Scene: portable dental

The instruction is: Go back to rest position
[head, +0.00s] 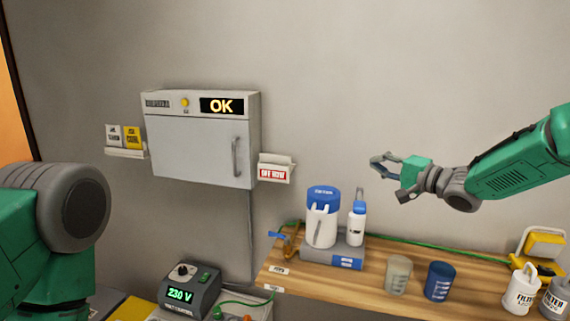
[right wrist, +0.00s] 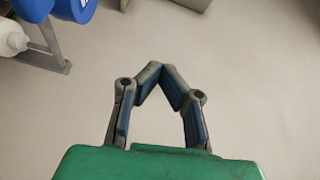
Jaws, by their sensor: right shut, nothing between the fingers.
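My right gripper (head: 380,166) is in the air above the wooden shelf, in front of the bare wall. Its fingers meet at the tips in the right wrist view (right wrist: 163,68), with nothing between them. The right arm (head: 515,160) comes in from the right edge, roughly level. My left arm shows only as a green and grey link at the left edge; its gripper is out of the picture.
Below my right gripper, the wooden shelf (head: 345,279) holds a blue-lidded white jug (head: 322,222), a bottle (head: 357,225), two cups and filter containers. A wall cabinet (head: 195,150) reads OK. A 230 V unit (head: 189,291) stands lower left.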

